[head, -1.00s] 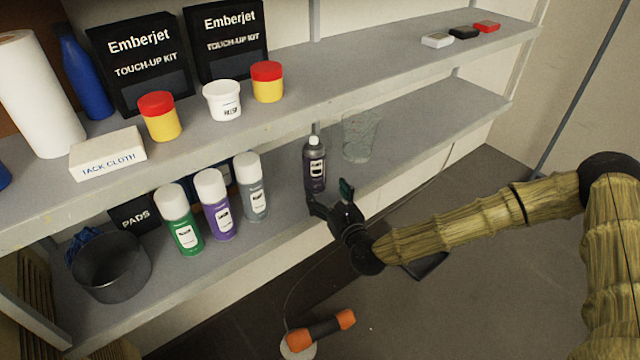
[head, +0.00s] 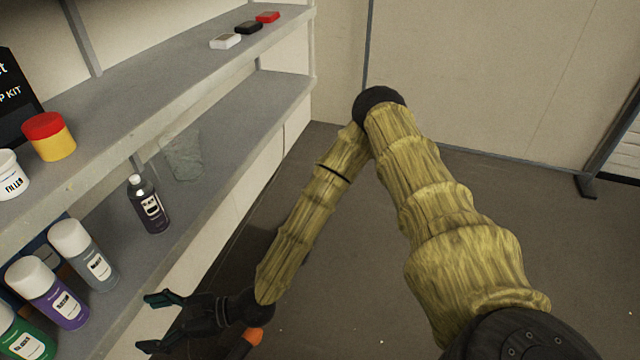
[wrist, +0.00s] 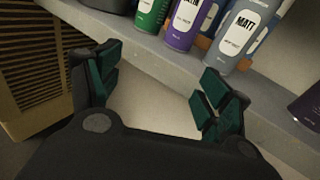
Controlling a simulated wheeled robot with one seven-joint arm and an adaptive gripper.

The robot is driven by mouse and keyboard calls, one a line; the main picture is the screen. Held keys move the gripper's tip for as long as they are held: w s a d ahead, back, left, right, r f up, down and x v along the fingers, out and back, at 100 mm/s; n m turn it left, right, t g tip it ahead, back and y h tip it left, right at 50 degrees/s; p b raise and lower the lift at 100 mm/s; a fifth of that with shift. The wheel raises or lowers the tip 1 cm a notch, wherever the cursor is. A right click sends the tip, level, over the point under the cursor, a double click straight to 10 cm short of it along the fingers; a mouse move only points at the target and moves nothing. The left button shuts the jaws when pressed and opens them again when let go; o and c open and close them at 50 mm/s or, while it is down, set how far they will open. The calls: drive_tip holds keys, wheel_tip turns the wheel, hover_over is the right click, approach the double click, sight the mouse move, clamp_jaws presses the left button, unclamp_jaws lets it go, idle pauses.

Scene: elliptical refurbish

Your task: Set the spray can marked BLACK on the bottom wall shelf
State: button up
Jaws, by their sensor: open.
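A dark spray can (head: 149,205) with a pale cap stands upright on the lower wall shelf (head: 205,215); its label is too small to read surely. Its dark side also shows at the right edge of the wrist view (wrist: 308,108). My gripper (head: 153,322) is open and empty, apart from the can, in front of the shelf's edge and nearer to me. In the wrist view my open fingers (wrist: 160,82) point at the shelf's front edge, with nothing between them.
Grey (head: 84,255), purple (head: 48,293) and green (head: 22,335) spray cans stand left of the dark can. A clear glass (head: 183,155) stands beyond it. The upper shelf (head: 150,105) overhangs. An orange-ended tool (head: 243,343) lies below. Floor to the right is clear.

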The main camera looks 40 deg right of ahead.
drive_tip(key=s+f+n+g+h, duration=0.1)
drive_tip(key=s+f+n+g, duration=0.3)
drive_tip(key=s, duration=0.5)
drive_tip(key=s+f+n+g, duration=0.3)
drive_tip(key=s+g, duration=0.2)
drive_tip(key=s, duration=0.3)
drive_tip(key=s+d+f+n+g+h, duration=0.5)
drive_tip(key=s+d+f, duration=0.2)
drive_tip(key=s, duration=0.4)
drive_tip(key=s+d+f+n+t+h, duration=0.1)
drive_tip(key=s+d+f+n+h, duration=0.2)
drive_tip(key=d, duration=0.4)
drive_tip(key=s+d+f+n+h, duration=0.1)
drive_tip(key=d+f+n+h, duration=0.1)
drive_tip(key=d+f+h, duration=0.35)
drive_tip(key=w+d+n+t+h, duration=0.1)
drive_tip(key=w+d+n+t, duration=0.4)
drive_tip(key=w+d, duration=0.3)
drive_tip(key=d, duration=0.3)
drive_tip(key=shift+d+r+t, duration=0.3)
drive_tip(key=shift+r+t, duration=0.1)
drive_tip(key=shift+w, duration=0.1)
